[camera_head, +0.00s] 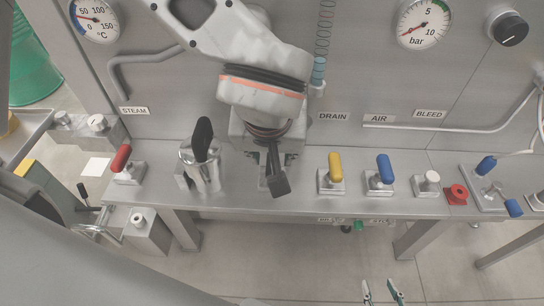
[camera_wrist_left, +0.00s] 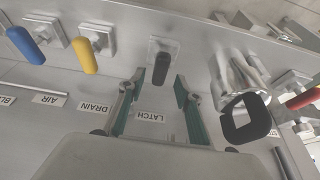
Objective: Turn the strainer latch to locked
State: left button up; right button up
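The latch (camera_wrist_left: 162,68) has a black handle on a square metal plate, by an upside-down LATCH label (camera_wrist_left: 151,117) in the left wrist view. My left gripper (camera_wrist_left: 158,95) is open, its teal fingers on either side of the handle's line. No contact with the handle shows. In the head view my left wrist covers the latch area, and I cannot tell whether the dark piece below it is handle or finger. The steel strainer (camera_head: 203,172) with its black handle (camera_head: 202,138) stands just left of there. My right gripper (camera_head: 383,292) is open and empty at the bottom.
A red handle (camera_head: 121,158) stands left of the strainer. The yellow drain handle (camera_head: 335,167), blue air handle (camera_head: 384,168), bleed knob (camera_head: 431,178) and red button (camera_head: 457,194) stand to the right. Gauges and a pipe line the back panel. The floor before the bench (camera_head: 310,203) is clear.

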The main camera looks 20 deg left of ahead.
pick_arm(q)
jog(key=a+v, duration=0.1)
jog(key=v, duration=0.8)
jog(key=shift+d, duration=0.5)
jog(key=shift+s, duration=0.1)
